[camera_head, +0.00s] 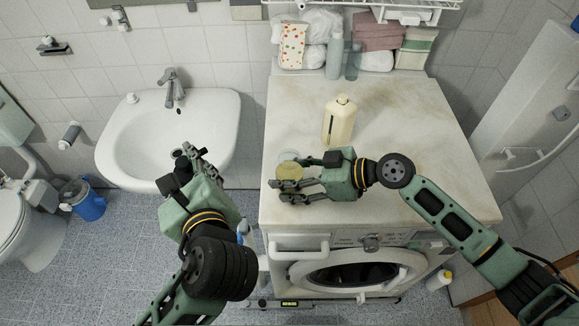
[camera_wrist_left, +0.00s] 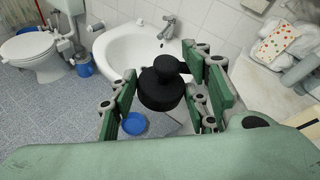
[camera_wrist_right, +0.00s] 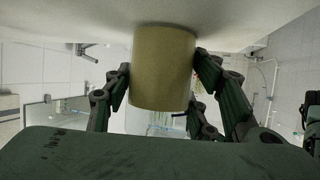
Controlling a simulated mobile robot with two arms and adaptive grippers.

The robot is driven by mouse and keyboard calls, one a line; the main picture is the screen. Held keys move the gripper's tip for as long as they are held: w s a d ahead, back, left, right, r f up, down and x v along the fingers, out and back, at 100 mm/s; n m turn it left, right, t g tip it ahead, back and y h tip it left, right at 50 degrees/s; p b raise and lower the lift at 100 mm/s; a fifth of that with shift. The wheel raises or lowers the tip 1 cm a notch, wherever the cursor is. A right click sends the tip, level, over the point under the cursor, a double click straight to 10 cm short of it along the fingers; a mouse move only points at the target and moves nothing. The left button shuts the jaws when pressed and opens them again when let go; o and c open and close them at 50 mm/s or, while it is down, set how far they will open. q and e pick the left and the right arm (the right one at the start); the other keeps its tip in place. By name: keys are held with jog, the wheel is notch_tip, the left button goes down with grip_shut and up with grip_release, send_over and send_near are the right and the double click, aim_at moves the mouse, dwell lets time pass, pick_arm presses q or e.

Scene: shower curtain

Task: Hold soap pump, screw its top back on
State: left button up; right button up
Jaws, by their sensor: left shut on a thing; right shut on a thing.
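The soap pump's body is an olive-yellow cylinder (camera_head: 289,173) near the front left corner of the washing machine top. My right gripper (camera_head: 302,179) is shut around it from the right; the cylinder (camera_wrist_right: 162,68) also shows between the fingers in the right wrist view. The black pump top (camera_wrist_left: 162,86) with its short spout sits between the fingers of my left gripper (camera_wrist_left: 165,98) in the left wrist view. In the head view my left gripper (camera_head: 192,154) is in front of the sink, left of the cylinder and apart from it, with the top mostly hidden.
A pale yellow bottle (camera_head: 340,120) stands upright on the washing machine top (camera_head: 420,150) behind my right gripper. A small whitish round thing (camera_head: 288,157) lies just behind the cylinder. The white sink (camera_head: 130,140) is at the left. The machine top's right part is clear.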

dwell(0.4)
pick_arm(q)
jog(key=w+d+r+m+t+h, duration=0.15)
jog(key=w+d+m+h, duration=0.3)
jog(key=d, duration=0.45)
notch_tip(320, 180, up, 4)
jog(key=m+h, duration=0.4)
jog(key=h, duration=0.1)
send_over(286, 168)
jog(key=shift+f, duration=2.8)
jog(key=shift+f, duration=1.25)
jog(key=o, duration=0.3)
jog(key=shift+r, duration=0.15)
grip_shut()
